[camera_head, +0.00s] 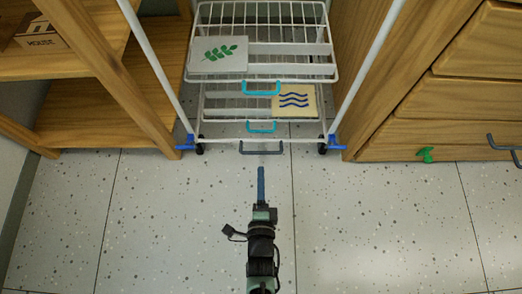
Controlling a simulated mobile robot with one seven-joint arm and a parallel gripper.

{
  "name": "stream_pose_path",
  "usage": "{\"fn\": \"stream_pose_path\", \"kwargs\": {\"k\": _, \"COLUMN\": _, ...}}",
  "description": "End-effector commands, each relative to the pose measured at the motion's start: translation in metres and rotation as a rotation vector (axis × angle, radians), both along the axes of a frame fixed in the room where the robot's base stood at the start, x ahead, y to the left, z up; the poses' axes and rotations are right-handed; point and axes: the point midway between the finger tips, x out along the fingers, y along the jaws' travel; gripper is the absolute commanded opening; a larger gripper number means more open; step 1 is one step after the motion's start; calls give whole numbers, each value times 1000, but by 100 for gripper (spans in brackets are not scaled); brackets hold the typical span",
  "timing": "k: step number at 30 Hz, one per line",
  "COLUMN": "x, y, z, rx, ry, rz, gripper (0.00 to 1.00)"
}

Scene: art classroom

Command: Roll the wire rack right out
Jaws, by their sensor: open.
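The white wire rack (264,46) stands between wooden furniture on both sides at the top middle of the head view. It has stacked wire tiers, and dark casters (200,148) show at its foot. Two teal handles (261,89) are on its front, and a grey handle (261,151) sits lowest, close to the floor. My gripper (261,172) is open and empty. In the picture it is just below the grey handle and points toward it, with a small gap between. Seen from above, its two fingers overlap into one blue strip.
White slanting posts with blue feet (186,143) flank the rack. A wooden shelf (90,120) is at left, wooden drawers (440,105) at right. A leaf card (218,56) and a wave card (294,101) lie on the tiers. The speckled floor (390,220) in front is clear.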

Motion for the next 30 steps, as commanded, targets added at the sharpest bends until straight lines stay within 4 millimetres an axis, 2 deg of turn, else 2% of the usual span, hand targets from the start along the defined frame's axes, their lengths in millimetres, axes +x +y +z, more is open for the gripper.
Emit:
{"fn": "stream_pose_path", "kwargs": {"k": 1, "x": 13, "y": 0, "z": -8, "rx": 0, "ry": -5, "rz": -1, "gripper": 45}}
{"fn": "stream_pose_path", "kwargs": {"k": 6, "x": 49, "y": -1, "z": -16, "rx": -1, "ry": -5, "rz": -1, "gripper": 45}}
{"fn": "stream_pose_path", "kwargs": {"k": 12, "x": 77, "y": -1, "z": -20, "rx": -1, "ry": -3, "rz": -1, "gripper": 45}}
{"fn": "stream_pose_path", "kwargs": {"k": 18, "x": 89, "y": 0, "z": -20, "rx": -1, "ry": -1, "rz": 0, "gripper": 45}}
{"fn": "stream_pose_path", "kwargs": {"k": 27, "x": 91, "y": 0, "z": -19, "rx": -1, "ry": 0, "rz": 0, "gripper": 45}}
{"fn": "stream_pose_path", "kwargs": {"k": 30, "x": 90, "y": 0, "z": -19, "rx": -1, "ry": 0, "rz": 0, "gripper": 27}}
